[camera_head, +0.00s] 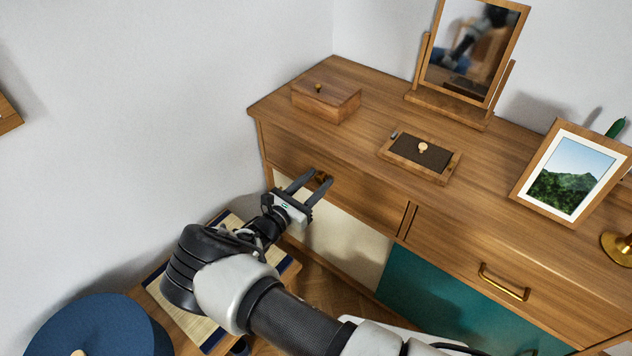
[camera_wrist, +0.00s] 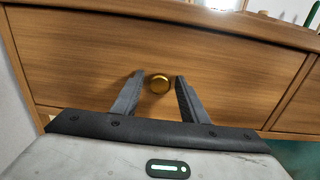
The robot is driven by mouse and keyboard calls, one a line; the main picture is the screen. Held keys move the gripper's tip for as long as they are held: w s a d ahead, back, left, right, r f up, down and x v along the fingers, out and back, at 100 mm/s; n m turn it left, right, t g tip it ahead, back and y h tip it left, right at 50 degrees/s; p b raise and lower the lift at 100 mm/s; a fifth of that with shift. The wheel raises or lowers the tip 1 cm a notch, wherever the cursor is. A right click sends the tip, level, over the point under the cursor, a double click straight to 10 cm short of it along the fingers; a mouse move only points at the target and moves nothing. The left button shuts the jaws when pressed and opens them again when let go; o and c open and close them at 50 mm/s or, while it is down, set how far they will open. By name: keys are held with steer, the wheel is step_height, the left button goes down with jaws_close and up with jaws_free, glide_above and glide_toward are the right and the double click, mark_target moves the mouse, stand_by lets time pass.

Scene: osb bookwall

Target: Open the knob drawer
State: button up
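The knob drawer (camera_head: 368,200) is the wooden drawer at the upper left of the dresser, and its front looks flush with the dresser. Its round brass knob (camera_wrist: 159,83) shows between my fingers in the wrist view. In the head view the knob (camera_head: 321,176) is partly hidden by a finger. My gripper (camera_wrist: 158,80) is open, with one finger on each side of the knob and a gap on both sides. The fingers point at the drawer front.
A second drawer with a brass bar handle (camera_head: 504,282) is at the right.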

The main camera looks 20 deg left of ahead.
jaws_close()
steer(key=b+v, duration=0.2)
steer(key=v, duration=2.1)
steer(key=shift+s+f, duration=0.15)
steer(key=shift+s, duration=0.05)
steer(key=shift+o, duration=1.1)
jaws_free()
steer(key=shift+a, duration=0.1)
steer(key=v, duration=1.7)
steer(key=shift+s, duration=0.2)
